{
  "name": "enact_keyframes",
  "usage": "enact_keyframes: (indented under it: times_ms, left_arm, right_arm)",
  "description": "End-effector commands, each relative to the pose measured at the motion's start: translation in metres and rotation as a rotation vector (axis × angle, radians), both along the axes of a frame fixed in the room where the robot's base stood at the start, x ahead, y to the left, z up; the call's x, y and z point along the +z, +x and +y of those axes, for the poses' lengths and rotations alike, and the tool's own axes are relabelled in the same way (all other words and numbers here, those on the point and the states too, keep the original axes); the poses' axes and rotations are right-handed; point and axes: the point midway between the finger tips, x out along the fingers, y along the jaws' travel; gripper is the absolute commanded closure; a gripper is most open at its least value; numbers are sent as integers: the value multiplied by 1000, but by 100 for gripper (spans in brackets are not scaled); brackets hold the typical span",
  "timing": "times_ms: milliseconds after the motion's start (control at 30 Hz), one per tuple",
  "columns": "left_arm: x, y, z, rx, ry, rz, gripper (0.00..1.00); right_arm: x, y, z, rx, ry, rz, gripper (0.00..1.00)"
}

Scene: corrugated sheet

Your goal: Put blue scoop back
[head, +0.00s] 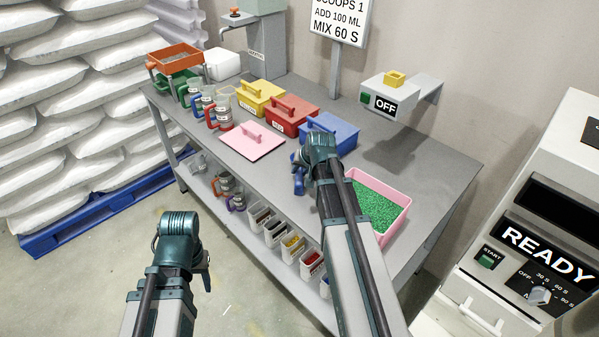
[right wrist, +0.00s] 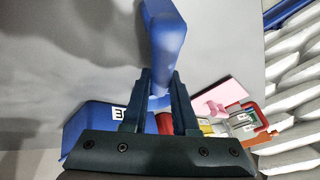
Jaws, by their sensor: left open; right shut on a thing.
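The blue scoop (head: 299,182) is held by my right gripper (head: 303,168) above the table, in front of the blue bin (head: 334,128). In the right wrist view the blue scoop (right wrist: 163,45) stands up between the shut fingers (right wrist: 155,88), with the blue bin (right wrist: 88,128) behind to the left. My right arm hides part of the bin and the scoop in the head view. My left gripper (head: 206,272) is in front of the table, low and away from everything; it is open and empty.
A lidless pink bin (head: 398,202) of green pellets stands right of my right arm; its pink lid (head: 252,148) lies on the table. Red (head: 291,117) and yellow (head: 260,98) bins stand behind. Clear jugs (head: 222,105) stand at left. Small containers (head: 292,244) fill the lower shelf.

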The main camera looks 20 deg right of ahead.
Motion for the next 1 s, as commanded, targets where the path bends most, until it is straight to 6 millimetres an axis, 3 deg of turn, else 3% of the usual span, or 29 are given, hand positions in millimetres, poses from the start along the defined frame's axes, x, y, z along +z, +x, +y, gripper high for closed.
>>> enact_keyframes:
  times_ms: [67, 100, 267, 667, 1000]
  left_arm:
    - [-4, 0, 0, 0, 0, 0, 50]
    - [-4, 0, 0, 0, 0, 0, 50]
    - [-3, 0, 0, 0, 0, 0, 50]
    - [0, 0, 0, 0, 0, 0, 50]
    - [32, 0, 0, 0, 0, 0, 50]
  right_arm:
    - [-4, 0, 0, 0, 0, 0, 100]
    - [-4, 0, 0, 0, 0, 0, 71]
    - [-3, 0, 0, 0, 0, 0, 43]
    - [0, 0, 0, 0, 0, 0, 43]
    - [32, -17, 0, -1, 1, 0, 43]
